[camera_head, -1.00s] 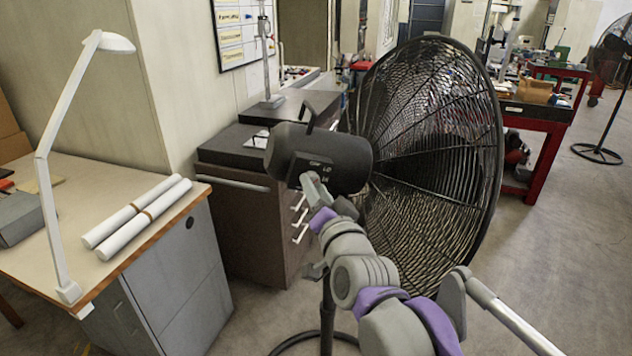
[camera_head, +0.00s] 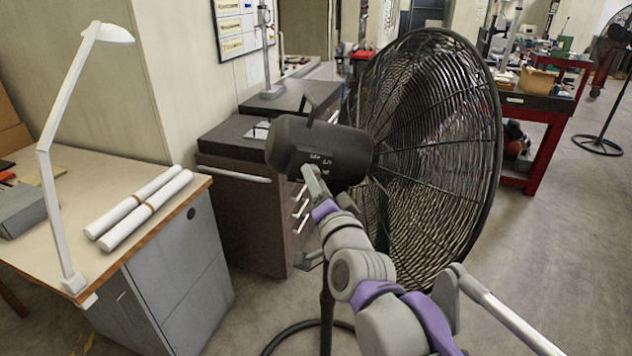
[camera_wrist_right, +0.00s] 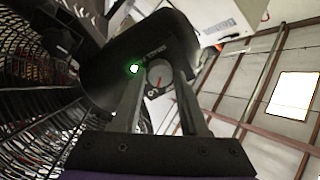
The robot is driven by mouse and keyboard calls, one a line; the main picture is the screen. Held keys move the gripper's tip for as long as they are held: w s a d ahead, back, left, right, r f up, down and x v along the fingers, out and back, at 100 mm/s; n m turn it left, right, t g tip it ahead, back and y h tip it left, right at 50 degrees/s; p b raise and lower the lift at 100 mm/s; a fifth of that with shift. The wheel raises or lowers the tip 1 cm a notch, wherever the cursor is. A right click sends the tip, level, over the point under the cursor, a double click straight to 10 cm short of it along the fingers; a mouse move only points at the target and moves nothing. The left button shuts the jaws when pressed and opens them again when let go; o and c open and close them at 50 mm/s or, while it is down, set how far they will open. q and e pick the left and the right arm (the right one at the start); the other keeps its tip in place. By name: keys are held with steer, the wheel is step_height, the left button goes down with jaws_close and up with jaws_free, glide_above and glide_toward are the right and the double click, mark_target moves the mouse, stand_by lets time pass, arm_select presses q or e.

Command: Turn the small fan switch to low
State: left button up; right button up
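The black floor fan (camera_head: 430,150) stands mid-view, its motor housing (camera_head: 325,145) facing me with white speed marks. My right gripper (camera_head: 311,180) is at the marked face of the housing. In the wrist view the right gripper's fingers (camera_wrist_right: 160,82) stand on either side of the knob, close to it; whether they press on it cannot be told. The fingers hide parts of the speed marks. My left gripper is not in view.
A desk with a white lamp (camera_head: 60,190) and white paper rolls (camera_head: 138,208) stands at left. A dark drawer cabinet (camera_head: 240,200) is behind the fan. A red workbench (camera_head: 545,120) and another fan (camera_head: 610,80) are at right. The floor at right is clear.

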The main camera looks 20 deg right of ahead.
steer(key=o, duration=0.3)
steer(key=shift+o, duration=0.2)
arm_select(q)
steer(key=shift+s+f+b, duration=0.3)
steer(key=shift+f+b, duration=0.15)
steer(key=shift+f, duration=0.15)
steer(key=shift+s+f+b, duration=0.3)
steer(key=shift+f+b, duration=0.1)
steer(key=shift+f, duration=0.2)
arm_select(e)
steer(key=s, duration=1.1)
steer(key=shift+f, duration=0.3)
steer(key=shift+w, duration=0.1)
steer(key=s+a+f+n+g+y, duration=0.15)
steer(key=f+n+g, duration=0.25)
steer(key=f, duration=0.6)
steer(key=s+f+n+g, duration=0.3)
steer(key=f+n, duration=0.1)
steer(key=f, duration=0.6)
steer(key=s+d+f+n+g+h, duration=0.1)
steer(key=s+d+f+g, duration=0.1)
steer(key=f, duration=0.4)
steer(key=s+d+f+n+g+h, duration=0.1)
steer(key=s+d+f+g, duration=0.1)
steer(key=s+f+g, duration=0.2)
steer(key=s+f, duration=0.3)
steer(key=shift+s+n, duration=0.2)
steer(key=shift+n, duration=0.2)
